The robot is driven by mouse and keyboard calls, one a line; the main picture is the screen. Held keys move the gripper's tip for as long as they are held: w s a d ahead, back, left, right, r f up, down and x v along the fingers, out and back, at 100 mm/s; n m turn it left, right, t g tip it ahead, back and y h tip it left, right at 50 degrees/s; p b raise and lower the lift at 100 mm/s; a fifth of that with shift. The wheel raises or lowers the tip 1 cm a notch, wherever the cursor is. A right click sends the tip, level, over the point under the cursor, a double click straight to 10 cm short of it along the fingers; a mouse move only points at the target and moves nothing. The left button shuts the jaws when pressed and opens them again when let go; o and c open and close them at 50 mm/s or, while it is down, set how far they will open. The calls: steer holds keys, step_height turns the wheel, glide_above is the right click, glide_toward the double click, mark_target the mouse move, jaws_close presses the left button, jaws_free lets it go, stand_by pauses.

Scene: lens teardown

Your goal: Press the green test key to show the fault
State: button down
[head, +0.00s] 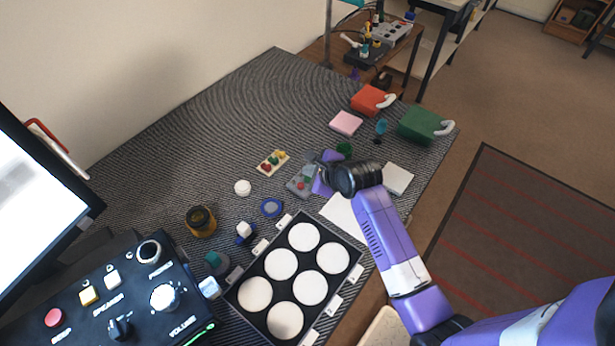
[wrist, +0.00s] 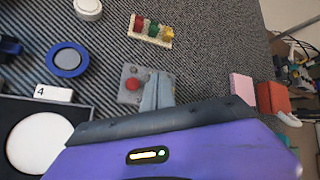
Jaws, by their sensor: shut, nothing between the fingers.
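A small grey box (head: 296,187) with a red button lies on the striped mat. It also shows in the wrist view (wrist: 126,96), where its red button (wrist: 132,83) is in plain sight. My gripper (head: 317,184) is shut and empty, pointing down at the box. In the wrist view its fingertips (wrist: 158,90) cover the box's right part. I cannot tell whether they touch it.
A cream strip (head: 265,168) with red, green and yellow pieces lies beyond the box. A white puck (head: 242,187) and a blue ring (head: 271,208) lie to the left. A black tray (head: 318,240) with several white discs is nearer. Pink (head: 346,122) and green (head: 419,123) blocks lie at the far right.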

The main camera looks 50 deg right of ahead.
steer(key=shift+f, duration=0.1)
steer(key=shift+f, duration=0.3)
steer(key=shift+f, duration=0.45)
stand_by(0.8)
steer(key=shift+r, duration=0.15)
steer(key=shift+r+p, duration=0.75)
steer(key=shift+p, duration=0.2)
step_height(320, 180, up, 5)
steer(key=p, duration=0.5)
